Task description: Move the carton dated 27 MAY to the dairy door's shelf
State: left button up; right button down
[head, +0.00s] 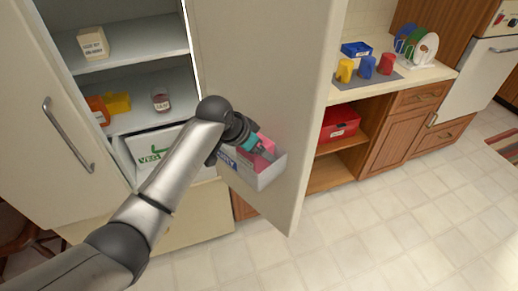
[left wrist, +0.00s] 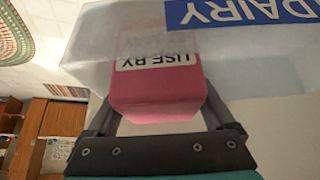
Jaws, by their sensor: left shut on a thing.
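A pink carton (left wrist: 160,92) with a "USE BY" label is between the fingers of my left gripper (left wrist: 160,110), which is shut on it. The date line is too faint to read. In the head view the pink carton (head: 267,145) shows at the door shelf (head: 268,178), partly covered by my gripper (head: 259,152). In the left wrist view the translucent shelf wall (left wrist: 110,45) with its blue "DAIRY" label (left wrist: 240,12) overlaps the carton's upper part. I cannot tell whether the carton rests on the shelf floor. My right gripper is not in view.
The fridge holds a cream carton (head: 93,42) on the upper shelf, an orange carton (head: 98,110), a yellow item (head: 117,102) and a jar (head: 160,100) below. A "VEG" drawer (head: 133,150) sits underneath. The open door (head: 285,70) stands beside a counter (head: 400,82) with cups.

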pick_arm(q)
jog(key=shift+f, duration=0.15)
jog(key=o, duration=1.3)
jog(key=shift+a+r, duration=0.15)
jog(key=shift+r, duration=0.25)
jog(key=p+v, duration=0.1)
jog(key=v, duration=1)
jog(key=shift+s+r, duration=0.15)
jog(key=shift+r, duration=0.1)
